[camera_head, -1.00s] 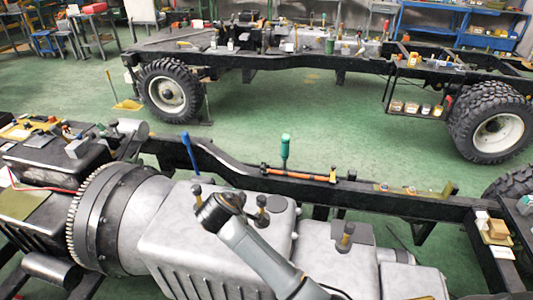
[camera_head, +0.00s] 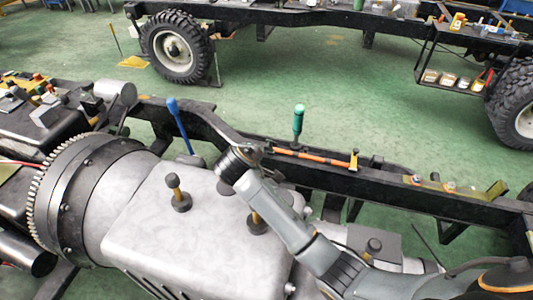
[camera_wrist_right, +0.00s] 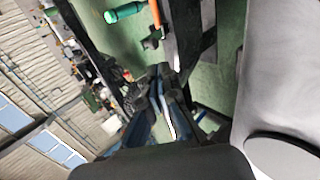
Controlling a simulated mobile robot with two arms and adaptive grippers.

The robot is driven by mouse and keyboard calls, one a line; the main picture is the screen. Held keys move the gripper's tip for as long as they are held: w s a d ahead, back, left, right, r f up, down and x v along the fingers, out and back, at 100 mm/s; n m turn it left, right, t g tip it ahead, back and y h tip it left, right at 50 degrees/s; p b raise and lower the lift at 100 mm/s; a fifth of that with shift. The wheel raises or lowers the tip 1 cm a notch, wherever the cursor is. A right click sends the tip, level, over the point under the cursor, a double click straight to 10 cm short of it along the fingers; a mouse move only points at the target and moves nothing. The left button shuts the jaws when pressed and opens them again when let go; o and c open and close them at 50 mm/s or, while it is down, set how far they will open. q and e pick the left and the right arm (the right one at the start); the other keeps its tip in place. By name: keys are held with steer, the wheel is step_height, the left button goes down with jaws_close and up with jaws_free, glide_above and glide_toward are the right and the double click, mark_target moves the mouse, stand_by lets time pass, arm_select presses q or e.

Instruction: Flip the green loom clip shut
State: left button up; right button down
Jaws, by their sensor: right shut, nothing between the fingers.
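The green loom clip (camera_head: 299,122) stands upright on the dark chassis rail, at the left end of an orange loom. In the right wrist view its green part (camera_wrist_right: 125,13) shows at the top. My right arm comes in from the lower right, and its wrist is over the grey gearbox housing, close to the rail. My right gripper (camera_wrist_right: 160,70) is shut and empty, apart from the clip; in the head view its fingers are mostly hidden by the wrist. My left gripper is not in view.
A blue-handled piece (camera_head: 178,122) leans at the rail, left of the clip. Black and brass knobs (camera_head: 177,192) stick up from the grey housing (camera_head: 150,225). The orange loom (camera_head: 312,156) lies along the rail. Green floor (camera_head: 350,95) lies open beyond it, before another chassis.

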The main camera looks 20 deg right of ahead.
mark_target(269, 149)
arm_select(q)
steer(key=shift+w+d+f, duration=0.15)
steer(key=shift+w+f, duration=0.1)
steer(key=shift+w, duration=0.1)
arm_select(e)
steer(key=shift+w+d+f, duration=0.15)
steer(key=shift+w+f, duration=0.1)
steer(key=shift+f, duration=0.05)
steer(key=shift+s+r, duration=0.1)
steer(key=shift+s, duration=0.05)
steer(key=x, duration=1)
